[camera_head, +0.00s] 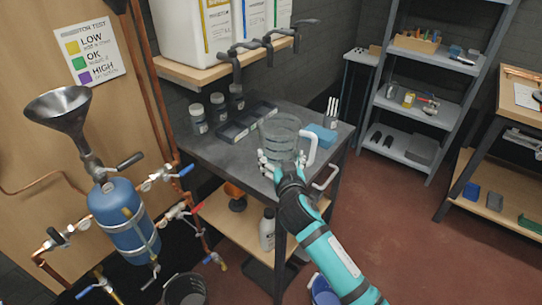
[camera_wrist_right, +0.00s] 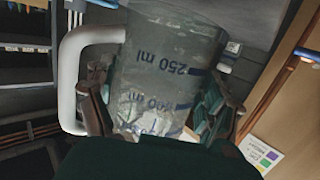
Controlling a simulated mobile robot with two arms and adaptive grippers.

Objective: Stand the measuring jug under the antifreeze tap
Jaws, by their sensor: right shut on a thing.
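The clear measuring jug (camera_head: 281,132) with a white handle is upright over the dark bench top, near its front edge. I cannot tell whether it touches the bench. My right gripper (camera_head: 280,163) is shut on the jug from the near side. The right wrist view shows the jug (camera_wrist_right: 165,70) between the fingers, with blue volume marks and the white handle at left. Three dark taps (camera_head: 236,50) reach out from white canisters (camera_head: 190,30) on a wooden shelf, behind and above the jug. Their labels are too small to read, so I cannot tell which is antifreeze. My left gripper is out of view.
The bench (camera_head: 195,148) holds a dark divided tray (camera_head: 243,122), small jars (camera_head: 198,118), a blue block (camera_head: 322,134) and a cup of white sticks (camera_head: 331,113). A blue tank (camera_head: 122,212) with a funnel (camera_head: 60,110) stands left. Open floor lies right.

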